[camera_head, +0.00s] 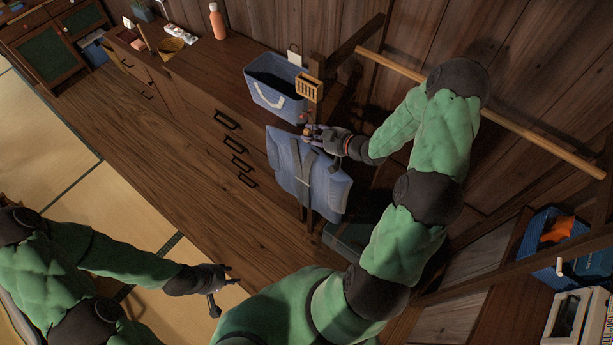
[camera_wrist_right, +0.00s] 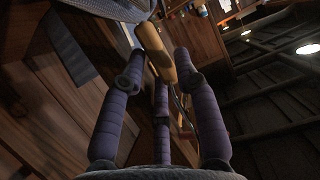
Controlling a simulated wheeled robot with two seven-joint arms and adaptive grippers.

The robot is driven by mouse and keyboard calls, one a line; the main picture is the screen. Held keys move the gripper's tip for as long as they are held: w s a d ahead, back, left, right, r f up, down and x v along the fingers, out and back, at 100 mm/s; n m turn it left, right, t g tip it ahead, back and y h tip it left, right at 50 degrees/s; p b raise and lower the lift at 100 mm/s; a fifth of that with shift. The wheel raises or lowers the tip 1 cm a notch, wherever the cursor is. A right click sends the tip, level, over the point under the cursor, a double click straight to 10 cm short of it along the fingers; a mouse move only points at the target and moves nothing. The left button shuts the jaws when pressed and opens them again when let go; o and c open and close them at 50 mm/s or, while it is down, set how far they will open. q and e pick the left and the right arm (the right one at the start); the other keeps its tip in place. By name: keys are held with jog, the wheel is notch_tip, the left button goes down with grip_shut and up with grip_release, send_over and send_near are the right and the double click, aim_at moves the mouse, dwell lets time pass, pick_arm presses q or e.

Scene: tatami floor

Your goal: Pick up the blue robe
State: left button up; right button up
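The blue robe (camera_head: 290,165) hangs in front of the dark drawer chest, with a darker band down it. It is apart from the wooden rod. My right gripper (camera_head: 312,133) is at the robe's top edge. In the right wrist view its purple fingers (camera_wrist_right: 160,72) close around a tan wooden piece (camera_wrist_right: 150,42) with a thin metal hook, which looks like the robe's hanger. Finger contact is partly hidden. My left gripper (camera_head: 222,288) is low at the left, away from the robe, above the floor; its fingers are too small to read.
A blue basket (camera_head: 262,95) and an orange bottle (camera_head: 217,22) stand on the chest (camera_head: 200,75). A wooden rod (camera_head: 480,112) runs along the plank wall to the right. A blue bin with an orange item (camera_head: 555,230) is at the right. Floor at the left is clear.

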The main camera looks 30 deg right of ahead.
jog(key=shift+x, duration=0.8)
grip_shut()
jog(key=shift+r, duration=0.1)
jog(key=shift+d, duration=0.1)
